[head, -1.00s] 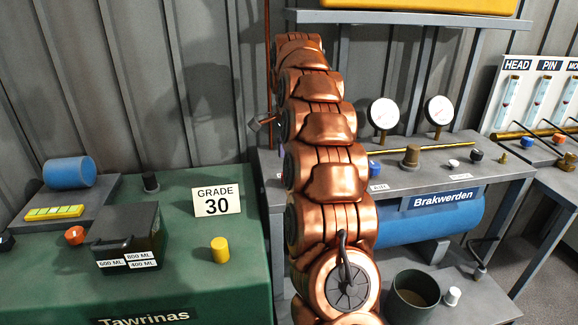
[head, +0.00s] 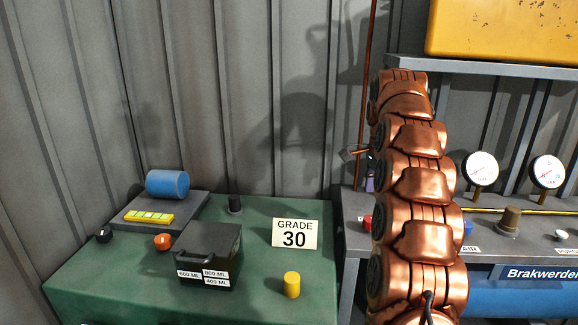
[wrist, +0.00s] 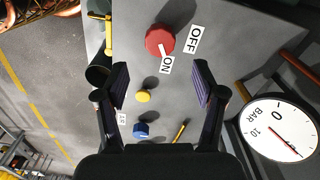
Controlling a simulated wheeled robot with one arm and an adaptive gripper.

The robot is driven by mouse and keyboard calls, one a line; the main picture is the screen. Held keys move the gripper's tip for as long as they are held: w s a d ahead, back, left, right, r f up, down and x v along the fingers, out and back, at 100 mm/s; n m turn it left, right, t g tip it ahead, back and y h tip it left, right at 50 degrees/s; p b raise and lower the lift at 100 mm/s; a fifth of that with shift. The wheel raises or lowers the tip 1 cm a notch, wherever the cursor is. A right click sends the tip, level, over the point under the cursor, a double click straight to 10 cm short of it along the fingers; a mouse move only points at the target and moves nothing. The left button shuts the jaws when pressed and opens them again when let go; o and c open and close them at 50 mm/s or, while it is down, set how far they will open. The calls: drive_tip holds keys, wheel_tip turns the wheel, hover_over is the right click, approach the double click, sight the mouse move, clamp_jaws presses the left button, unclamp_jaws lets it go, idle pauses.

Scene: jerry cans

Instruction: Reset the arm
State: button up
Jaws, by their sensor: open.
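My gripper (wrist: 160,85) is open and empty in the wrist view. Its two dark fingers stand apart above a grey bench top (wrist: 240,30). A red knob (wrist: 160,40) with ON and OFF labels lies beyond the fingertips, and no finger touches it. A small yellow knob (wrist: 143,96) and a blue knob (wrist: 141,130) show between the fingers. In the head view my copper arm rises in front of the right-hand bench, and its far end reaches toward the back wall. The fingers are mostly hidden there behind the arm.
A white pressure gauge (wrist: 280,130) is close to the right finger. In the head view a green table (head: 110,270) holds a black box (head: 208,252), a blue cylinder (head: 167,184), a GRADE 30 sign (head: 295,234) and a yellow cap (head: 291,284). A yellow container (head: 500,30) sits on a shelf above.

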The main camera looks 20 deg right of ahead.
drive_tip(key=s+a+r+n+p, duration=0.2)
drive_tip(key=s+a+n, duration=0.35)
drive_tip(key=a, duration=0.35)
drive_tip(key=s+a+r+n+p, duration=0.1)
drive_tip(key=s+a+n+p, duration=0.1)
drive_tip(key=s+a+n, duration=0.45)
drive_tip(key=s+a+f+n+p, duration=0.1)
drive_tip(key=s+a, duration=0.3)
drive_tip(key=s, duration=0.4)
drive_tip(key=s+a+f+n+g+p, duration=0.1)
drive_tip(key=s+a+f+n+p, duration=0.1)
drive_tip(key=s, duration=0.7)
drive_tip(key=s+a+f+n+p, duration=0.1)
drive_tip(key=s+a+f+n, duration=0.2)
drive_tip(key=s+a+n, duration=0.2)
drive_tip(key=s, duration=0.3)
drive_tip(key=shift+s+a+f+g, duration=0.25)
drive_tip(key=shift+s+a+g, duration=0.1)
drive_tip(key=shift+a+g, duration=0.05)
